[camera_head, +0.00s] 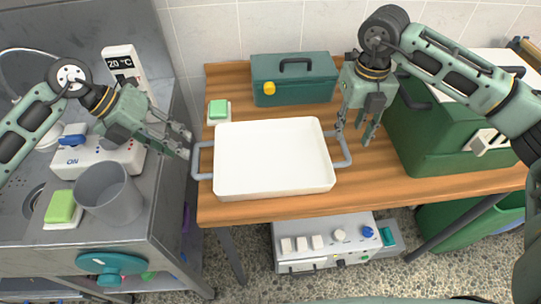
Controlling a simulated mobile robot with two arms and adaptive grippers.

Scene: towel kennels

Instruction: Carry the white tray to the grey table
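The white tray (273,186) lies flat on the brown wooden table, empty, with a grey loop handle at each end. My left gripper (186,144) is open and empty, just left of the tray's left handle (196,160), its fingers pointing toward it. My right gripper (356,136) points down with its fingers apart, at the tray's right handle (346,155); I cannot tell whether it touches the handle. A grey metal counter (165,205) with a sink stands at the left; no other grey table is clear in view.
On the wooden table (385,194) stand a teal toolbox (295,82), a green block (218,109) and a large green case (430,140). The counter holds a grey cup (108,195), a white switch box (97,158) and a thermometer display (122,65). A white control unit (325,243) sits below.

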